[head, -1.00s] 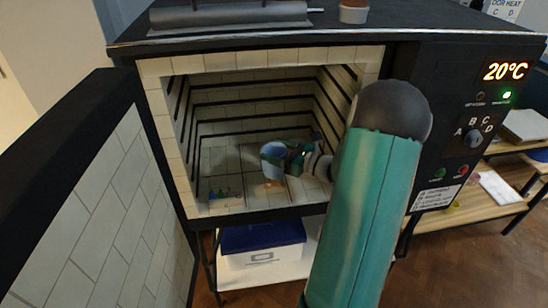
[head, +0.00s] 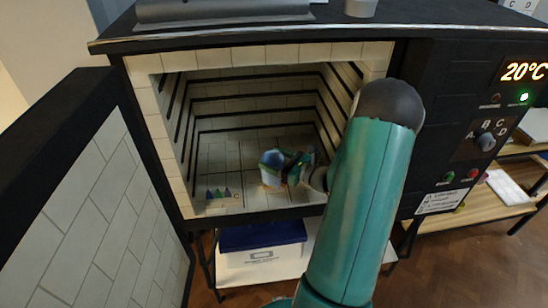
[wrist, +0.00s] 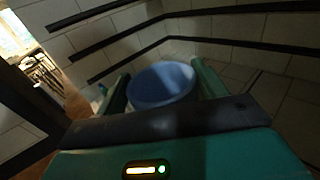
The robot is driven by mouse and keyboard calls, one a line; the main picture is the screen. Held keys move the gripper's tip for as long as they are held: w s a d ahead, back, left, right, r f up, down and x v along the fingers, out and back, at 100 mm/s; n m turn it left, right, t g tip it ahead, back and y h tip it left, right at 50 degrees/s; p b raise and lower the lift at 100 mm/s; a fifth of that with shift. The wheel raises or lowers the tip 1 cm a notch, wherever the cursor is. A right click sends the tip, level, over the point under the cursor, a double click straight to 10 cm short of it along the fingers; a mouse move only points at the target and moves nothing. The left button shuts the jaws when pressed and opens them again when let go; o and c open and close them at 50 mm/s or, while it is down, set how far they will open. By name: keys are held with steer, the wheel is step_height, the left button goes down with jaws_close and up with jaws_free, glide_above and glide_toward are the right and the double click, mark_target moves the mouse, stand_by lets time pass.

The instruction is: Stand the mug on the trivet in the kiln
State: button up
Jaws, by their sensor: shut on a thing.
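The blue mug (head: 270,163) is inside the open kiln (head: 145,85), right of the middle of its opening. My gripper (head: 291,165) comes in from the right and is shut on the mug. In the wrist view, the mug (wrist: 162,84) shows its round blue rim between the two green fingers of my gripper (wrist: 163,76). The mug looks roughly upright, and I cannot tell whether its base touches anything. An orange-brown patch shows just below it; I cannot make out a trivet clearly.
Small dark triangular shapes (head: 218,193) stand at the kiln floor's front left. The kiln door (head: 85,190) is swung open on the left. Dark ridges line the kiln walls (head: 250,103). A lidded box (head: 262,250) sits on a shelf below. The control panel (head: 478,140) is right of the opening.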

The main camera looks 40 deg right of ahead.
steer(key=shift+s+a+r, duration=0.15)
steer(key=shift+s+a, duration=0.05)
steer(key=shift+s, duration=0.1)
steer(key=shift+d, duration=0.15)
steer(key=shift+w+d, duration=0.1)
steer(key=shift+w, duration=0.1)
steer(key=shift+s, duration=0.2)
steer(key=o, duration=1.5)
steer(key=shift+w+f, duration=0.15)
steer(key=shift+f, duration=0.1)
